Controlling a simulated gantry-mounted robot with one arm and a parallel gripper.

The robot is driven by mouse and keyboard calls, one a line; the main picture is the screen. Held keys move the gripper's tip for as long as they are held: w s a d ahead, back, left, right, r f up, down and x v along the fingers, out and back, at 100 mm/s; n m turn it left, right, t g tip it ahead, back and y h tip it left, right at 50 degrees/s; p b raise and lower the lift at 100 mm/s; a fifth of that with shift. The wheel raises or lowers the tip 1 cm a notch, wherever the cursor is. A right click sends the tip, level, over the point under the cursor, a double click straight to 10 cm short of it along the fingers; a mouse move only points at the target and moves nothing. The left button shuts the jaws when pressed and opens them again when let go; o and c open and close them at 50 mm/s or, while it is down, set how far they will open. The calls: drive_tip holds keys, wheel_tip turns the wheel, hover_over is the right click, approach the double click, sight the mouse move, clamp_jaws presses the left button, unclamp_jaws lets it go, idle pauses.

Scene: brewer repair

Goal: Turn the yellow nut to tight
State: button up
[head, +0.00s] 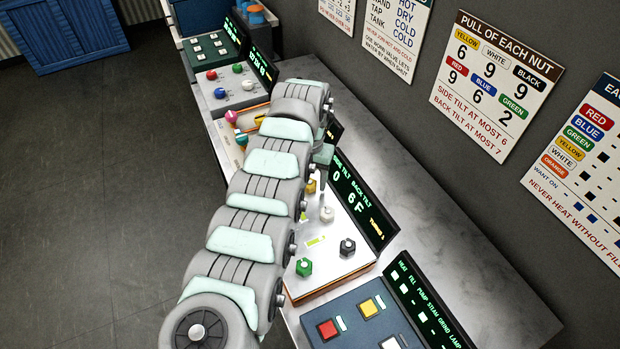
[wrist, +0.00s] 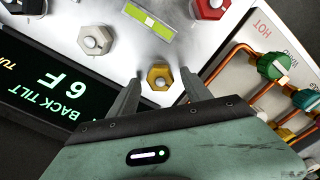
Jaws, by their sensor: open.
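The yellow nut (wrist: 160,77) is a hexagon with a light centre post on a pale panel (wrist: 125,50). In the wrist view it lies between the tips of my open gripper (wrist: 159,80), one finger on each side; I cannot tell whether either touches it. In the head view the yellow nut (head: 311,187) shows in part below my gripper, whose fingers are mostly hidden. The tilt display (head: 358,200) reads side tilt 0 and back tilt 6 F, with a turning line too small to read fully.
A white nut (head: 327,214), black nut (head: 347,247) and green nut (head: 304,267) stand on the same panel. A red nut (wrist: 209,6) is near the right finger. Copper pipes with valves (wrist: 273,66) lie farther right. A wall sign (head: 495,80) gives yellow pull 6, back tilt at most 7.

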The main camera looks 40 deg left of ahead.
drive_tip(key=shift+f, duration=0.1)
clamp_jaws()
idle(0.6)
